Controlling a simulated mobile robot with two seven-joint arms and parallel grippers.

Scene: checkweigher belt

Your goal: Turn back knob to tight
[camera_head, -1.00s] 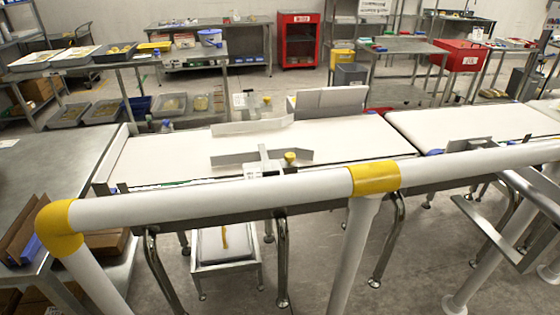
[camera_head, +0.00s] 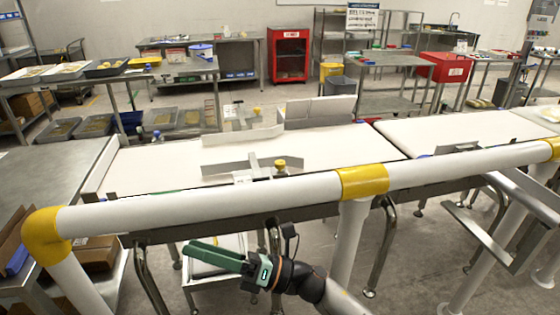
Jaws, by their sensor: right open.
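The back knob (camera_head: 257,111) is a small yellow knob on the far side of the belt, by the back guide rail (camera_head: 243,136). It is small in view, so I cannot tell how tight it is. A second yellow knob (camera_head: 280,164) sits on the near side, by the front guide rail (camera_head: 235,163). My right gripper (camera_head: 193,250), green and black, is in front of the white guard pipe and below it, well short of both knobs. It is open and empty. My left gripper is not in view.
A white guard pipe (camera_head: 215,203) with yellow joints runs across the front, between my right gripper and the belt (camera_head: 345,150). A grey flap box (camera_head: 320,112) stands behind the belt. A steel table (camera_head: 45,180) is on the left.

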